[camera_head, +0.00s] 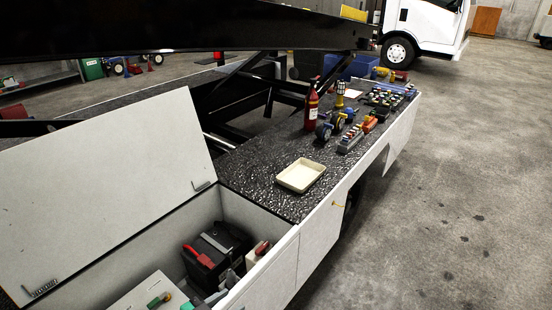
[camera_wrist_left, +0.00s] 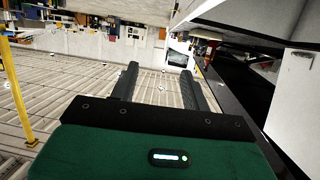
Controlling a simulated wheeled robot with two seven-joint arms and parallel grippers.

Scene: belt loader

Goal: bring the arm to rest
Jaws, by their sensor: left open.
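My left gripper (camera_head: 226,286) shows only in part at the bottom of the head view, in front of the open compartment. Its dark fingers point up and to the right. In the left wrist view the same gripper (camera_wrist_left: 160,72) has a green body and two dark fingers spread apart. The gap between them is empty, with a far striped surface behind. My right gripper is in neither view.
The open white compartment (camera_head: 283,243) holds a black battery-like box (camera_head: 217,248) with a red part. Its raised lid (camera_head: 105,185) stands left. A cream tray (camera_head: 301,175) lies on the dark deck (camera_head: 255,165), with a red bottle (camera_head: 311,108) and several tools beyond. Floor (camera_head: 450,200) at right is clear.

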